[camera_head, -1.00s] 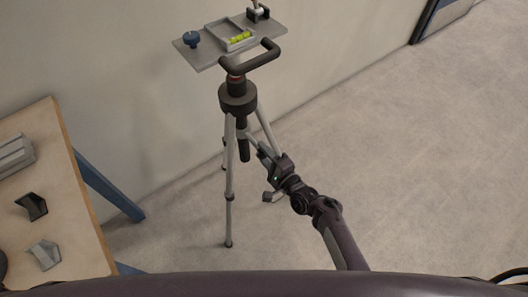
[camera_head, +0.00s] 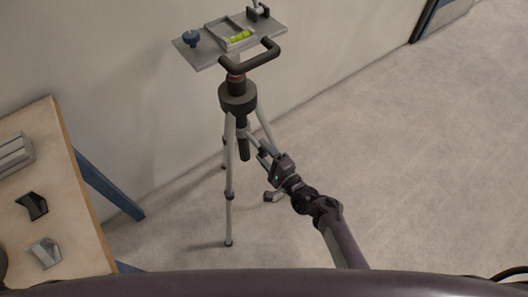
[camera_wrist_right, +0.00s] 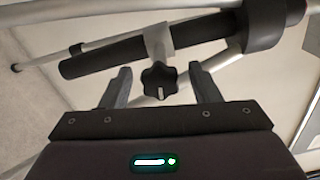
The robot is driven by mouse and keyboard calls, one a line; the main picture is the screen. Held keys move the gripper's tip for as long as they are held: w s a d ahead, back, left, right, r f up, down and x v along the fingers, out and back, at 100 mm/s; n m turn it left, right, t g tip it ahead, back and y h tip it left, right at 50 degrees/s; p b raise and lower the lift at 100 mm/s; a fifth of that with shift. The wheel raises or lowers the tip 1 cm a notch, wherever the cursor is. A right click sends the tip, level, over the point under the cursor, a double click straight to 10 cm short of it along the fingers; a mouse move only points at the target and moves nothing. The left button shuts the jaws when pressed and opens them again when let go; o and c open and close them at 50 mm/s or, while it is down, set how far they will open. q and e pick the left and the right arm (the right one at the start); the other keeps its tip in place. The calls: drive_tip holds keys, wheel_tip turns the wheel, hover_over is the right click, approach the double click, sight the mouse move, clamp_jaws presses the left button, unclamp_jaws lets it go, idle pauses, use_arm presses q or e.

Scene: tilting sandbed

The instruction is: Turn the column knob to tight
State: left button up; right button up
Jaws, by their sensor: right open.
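The column knob (camera_wrist_right: 159,81) is a dark lobed knob with a pale mark on its face, in the right wrist view. It sits on a grey collar beside the dark centre column (camera_wrist_right: 105,56) of the tripod. My right gripper (camera_wrist_right: 162,86) is open, its two fingers apart on either side of the knob; I cannot tell whether they touch it. In the head view my right gripper (camera_head: 267,152) is close to the tripod's column (camera_head: 243,147), and the knob is too small to make out there. My left gripper is not in view.
Tripod legs (camera_head: 229,190) stand near my right arm. A wooden table (camera_head: 70,205) is at left. Floor at right is clear.

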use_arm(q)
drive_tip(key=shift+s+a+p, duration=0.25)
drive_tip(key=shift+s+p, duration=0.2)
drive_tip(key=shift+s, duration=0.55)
use_arm(e)
drive_tip(key=v, duration=0.7)
drive_tip(key=shift+s, duration=0.2)
drive_tip(key=shift+d, duration=0.15)
drive_tip(key=s+d+f+n+g+h+p, duration=0.2)
drive_tip(key=s+d+f+n+g+h, duration=0.15)
drive_tip(key=s+f, duration=0.55)
drive_tip(key=s+d+f+n+g+h+p, duration=0.2)
drive_tip(key=s+f+n+g, duration=0.3)
drive_tip(key=f, duration=0.6)
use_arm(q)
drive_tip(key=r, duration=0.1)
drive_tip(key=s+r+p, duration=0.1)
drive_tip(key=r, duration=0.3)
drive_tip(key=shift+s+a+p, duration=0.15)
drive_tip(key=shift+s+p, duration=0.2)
use_arm(e)
drive_tip(key=s+d+f+n+g+h, duration=0.2)
drive_tip(key=s+d, duration=0.4)
drive_tip(key=s, duration=0.5)
drive_tip(key=s+d+f+n+g+h, duration=0.3)
drive_tip(key=s+d+f+n, duration=0.2)
drive_tip(key=s, duration=0.7)
drive_tip(key=shift+d+f, duration=0.5)
drive_tip(key=shift+d, duration=0.2)
